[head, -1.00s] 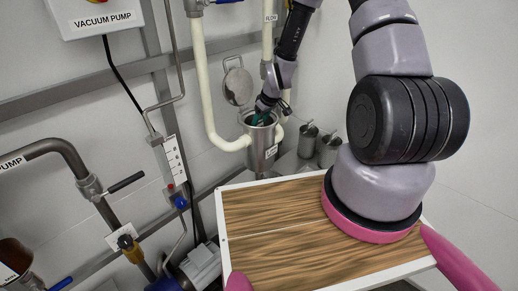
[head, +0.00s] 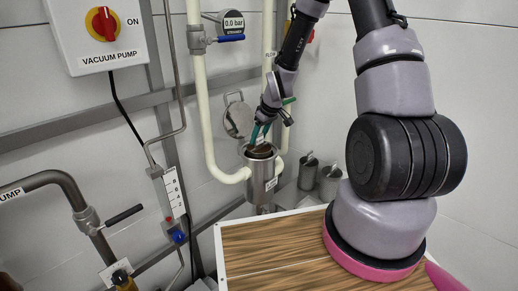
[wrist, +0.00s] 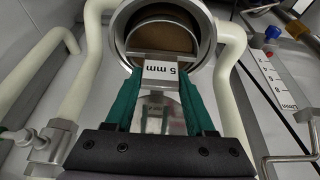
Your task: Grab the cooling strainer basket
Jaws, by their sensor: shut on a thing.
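The strainer basket (head: 261,150) shows its brown interior at the open mouth of a metal strainer housing (head: 262,182) labelled on its side. In the wrist view the basket (wrist: 162,38) sits within the round housing rim (wrist: 204,40), and its tab reads "5 mm". My gripper (wrist: 160,76) has its two green fingers on either side of this tab, shut on the basket. In the head view my gripper (head: 260,136) is just above the housing mouth, pointing down. The lower part of the basket is hidden in the housing.
An open round lid (head: 238,119) hangs behind the housing. Cream pipes (head: 203,100) run close on both sides. Two metal canisters (head: 308,173) with handles stand to the right. A wooden-topped table (head: 270,250) is in front.

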